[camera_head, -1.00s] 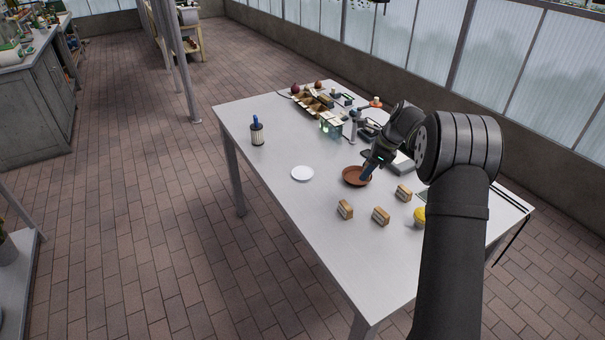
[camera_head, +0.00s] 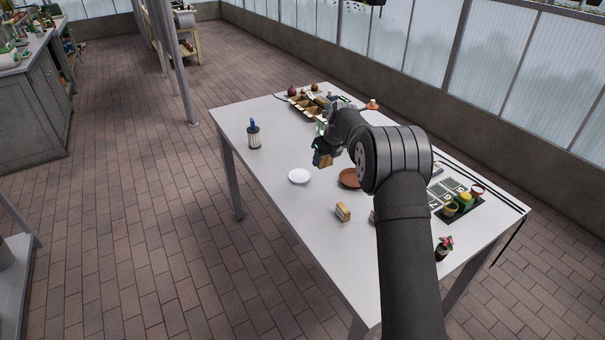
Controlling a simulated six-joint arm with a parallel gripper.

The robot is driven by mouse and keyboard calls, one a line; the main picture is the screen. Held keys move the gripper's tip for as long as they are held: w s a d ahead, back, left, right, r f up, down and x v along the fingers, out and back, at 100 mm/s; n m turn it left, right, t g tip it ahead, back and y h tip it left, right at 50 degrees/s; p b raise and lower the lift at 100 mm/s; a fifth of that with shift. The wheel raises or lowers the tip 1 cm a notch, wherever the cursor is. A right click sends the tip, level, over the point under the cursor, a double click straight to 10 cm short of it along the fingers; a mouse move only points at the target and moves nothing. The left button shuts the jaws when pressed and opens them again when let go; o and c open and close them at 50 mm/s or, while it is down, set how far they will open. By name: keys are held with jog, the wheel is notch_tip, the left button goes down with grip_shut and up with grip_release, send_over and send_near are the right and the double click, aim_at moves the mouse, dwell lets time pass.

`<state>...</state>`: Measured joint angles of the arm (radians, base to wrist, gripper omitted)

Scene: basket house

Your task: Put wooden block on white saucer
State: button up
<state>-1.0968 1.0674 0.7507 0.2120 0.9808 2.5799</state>
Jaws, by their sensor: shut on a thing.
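The white saucer (camera_head: 300,176) lies empty near the middle of the table. My gripper (camera_head: 322,156) is shut on a small tan wooden block (camera_head: 325,161), held up and behind the saucer, a little to its right. The fingers are small and partly hidden by the block and wrist. A second wooden block (camera_head: 343,212) stands on the table in front of the saucer.
A blue-topped jar (camera_head: 253,136) stands at the left edge. A divided tray (camera_head: 306,104) is at the back. Potted plants and a dark mat (camera_head: 462,208) are at right.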

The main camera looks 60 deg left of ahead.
send_over(302, 178)
jog(key=d, duration=0.1)
jog(key=f, duration=0.4)
jog(key=shift+d+f, duration=0.2)
jog(key=shift+f, duration=2.05)
jog(key=shift+f, duration=0.15)
jog(key=o, duration=0.9)
jog(key=shift+o, duration=0.2)
jog(key=v, duration=1.2)
